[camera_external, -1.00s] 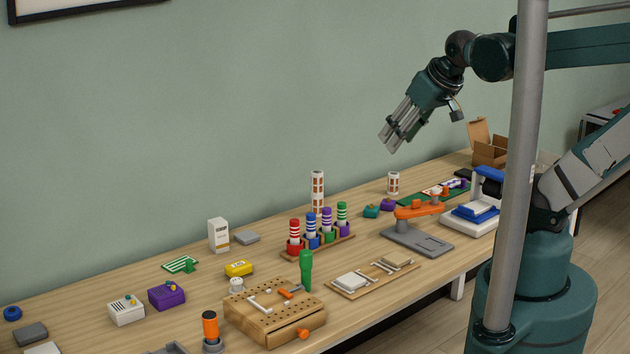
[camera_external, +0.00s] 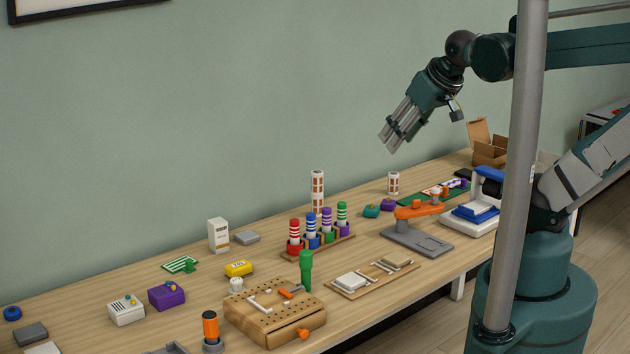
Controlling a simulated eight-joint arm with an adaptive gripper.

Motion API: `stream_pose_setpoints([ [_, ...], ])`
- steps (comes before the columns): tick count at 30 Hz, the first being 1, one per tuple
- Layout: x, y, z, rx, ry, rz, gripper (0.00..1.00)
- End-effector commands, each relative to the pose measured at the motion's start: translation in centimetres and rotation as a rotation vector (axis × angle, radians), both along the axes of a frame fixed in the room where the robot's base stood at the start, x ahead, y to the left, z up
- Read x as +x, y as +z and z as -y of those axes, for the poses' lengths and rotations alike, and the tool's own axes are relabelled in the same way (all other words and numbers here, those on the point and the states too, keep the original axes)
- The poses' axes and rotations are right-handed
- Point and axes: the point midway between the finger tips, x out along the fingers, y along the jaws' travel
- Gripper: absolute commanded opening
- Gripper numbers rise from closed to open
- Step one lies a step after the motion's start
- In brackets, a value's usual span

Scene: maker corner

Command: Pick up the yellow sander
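A small yellow block-like thing (camera_external: 239,269) lies on the wooden workbench, left of the middle; it is the only mainly yellow object I see, and it is too small to tell surely that it is the sander. It sits behind the pegboard block and stands free of my gripper. My gripper (camera_external: 388,144) hangs in the air high above the bench, far to the right of the yellow thing, with its grey fingers pointing down and left. Nothing shows between the fingers. The fingers lie close together in this view, and I cannot tell whether they are open or shut.
A wooden pegboard block (camera_external: 275,312) and a white cylinder (camera_external: 236,285) stand in front of the yellow thing. A purple box (camera_external: 166,295) is to its left, a white carton (camera_external: 219,236) behind, and a rack of coloured cylinders (camera_external: 318,244) to its right. An orange-armed device (camera_external: 418,238) stands further right.

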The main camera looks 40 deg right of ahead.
Motion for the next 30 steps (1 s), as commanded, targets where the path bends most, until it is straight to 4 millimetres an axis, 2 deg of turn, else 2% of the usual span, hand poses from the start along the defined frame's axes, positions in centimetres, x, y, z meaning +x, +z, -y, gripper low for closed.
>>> stream_pose_setpoints([
  [5,0.0,0.0,0.0,0.000,0.000,0.000,0.38],
  [6,0.0,0.0,0.0,0.000,0.000,0.000,0.43],
  [7,0.0,0.0,0.0,0.000,0.000,0.000,0.44],
  [20,0.2,0.0,-0.1,-0.004,0.009,-0.004,0.44],
  [30,2.7,0.1,-1.3,-0.050,0.103,-0.046,0.44],
])
